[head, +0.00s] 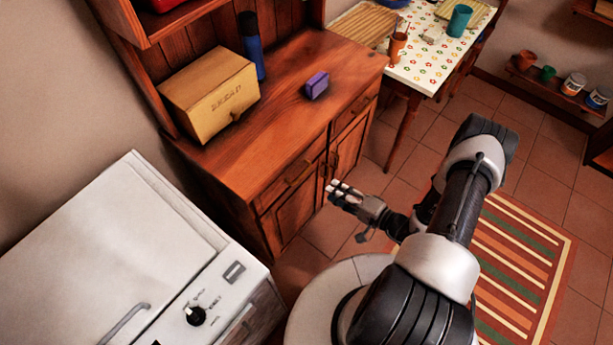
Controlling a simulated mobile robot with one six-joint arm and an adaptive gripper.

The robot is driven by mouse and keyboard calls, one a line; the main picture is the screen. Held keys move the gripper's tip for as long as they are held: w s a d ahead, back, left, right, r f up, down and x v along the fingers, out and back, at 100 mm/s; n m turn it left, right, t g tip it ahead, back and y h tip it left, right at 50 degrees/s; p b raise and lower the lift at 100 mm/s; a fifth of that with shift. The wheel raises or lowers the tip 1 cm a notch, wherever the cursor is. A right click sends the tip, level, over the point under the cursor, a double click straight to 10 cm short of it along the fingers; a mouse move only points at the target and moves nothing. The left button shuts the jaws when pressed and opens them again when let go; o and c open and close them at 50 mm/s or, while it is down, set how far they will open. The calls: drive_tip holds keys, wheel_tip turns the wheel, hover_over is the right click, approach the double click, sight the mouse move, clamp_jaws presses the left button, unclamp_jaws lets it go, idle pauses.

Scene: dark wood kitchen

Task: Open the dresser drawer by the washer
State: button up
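The wooden dresser (262,138) stands at the centre, right behind the white washer (120,265) at the lower left. Its left drawer (280,189), the one by the washer, looks shut flush with the front and has a bar handle (298,172). The right drawer (354,108) also looks shut. My gripper (334,187) is in front of the dresser, to the right of the left drawer's handle and near the cupboard doors. It seems apart from the handle and holds nothing that I can see. Its fingers are too small to tell whether they are open.
On the dresser top are a bread box (210,90), a blue bottle (251,46) and a purple block (317,84). A table with a patterned cloth (425,60) stands beyond. A striped rug (520,265) lies right; tiled floor (402,150) shows clear by the dresser.

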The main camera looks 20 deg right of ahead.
drive_tip(key=b+x, duration=0.2)
drive_tip(key=x, duration=1)
drive_tip(key=shift+w, duration=0.2)
drive_tip(key=shift+a, duration=0.15)
drive_tip(key=shift+c, duration=0.5)
clamp_jaws()
